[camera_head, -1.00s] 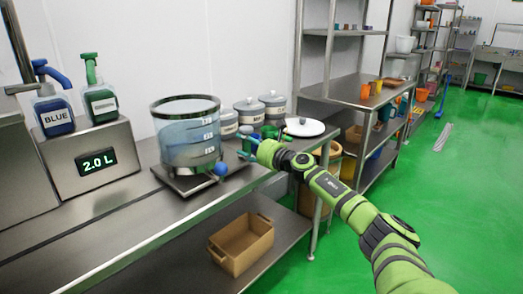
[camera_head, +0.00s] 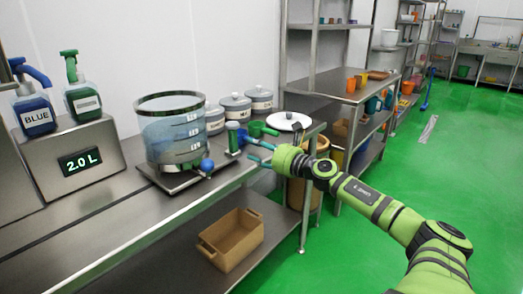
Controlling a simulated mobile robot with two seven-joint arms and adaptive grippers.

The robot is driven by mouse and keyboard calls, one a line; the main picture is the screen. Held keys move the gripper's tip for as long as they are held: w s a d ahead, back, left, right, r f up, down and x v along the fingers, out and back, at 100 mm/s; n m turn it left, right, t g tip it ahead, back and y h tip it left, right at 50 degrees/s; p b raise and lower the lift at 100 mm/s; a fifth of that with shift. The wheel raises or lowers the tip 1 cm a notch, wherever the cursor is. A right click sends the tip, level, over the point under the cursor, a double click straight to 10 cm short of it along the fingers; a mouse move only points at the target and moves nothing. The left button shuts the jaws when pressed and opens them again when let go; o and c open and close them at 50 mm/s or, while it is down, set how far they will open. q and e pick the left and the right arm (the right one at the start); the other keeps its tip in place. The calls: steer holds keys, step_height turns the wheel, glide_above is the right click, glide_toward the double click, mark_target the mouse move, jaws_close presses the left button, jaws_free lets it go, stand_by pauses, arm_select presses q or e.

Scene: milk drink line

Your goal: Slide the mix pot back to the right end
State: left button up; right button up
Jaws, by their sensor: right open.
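A blue ball knob (camera_head: 206,165) sticks out at the pot's lower right front. My right gripper (camera_head: 257,154) is to the right of the pot and knob, above the bench's front edge. Its fingers are open, point left and look empty, with a gap to the knob. My left gripper is not in view.
Lidded grey jars (camera_head: 236,106) and a white round plate (camera_head: 289,121) stand behind and right of the pot. A green-topped tool (camera_head: 232,136) stands near my fingers. A dispenser (camera_head: 75,165) reading 2.0 L is at left. Clear bench (camera_head: 110,220) lies in front.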

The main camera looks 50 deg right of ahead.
steer(key=shift+s, duration=0.55)
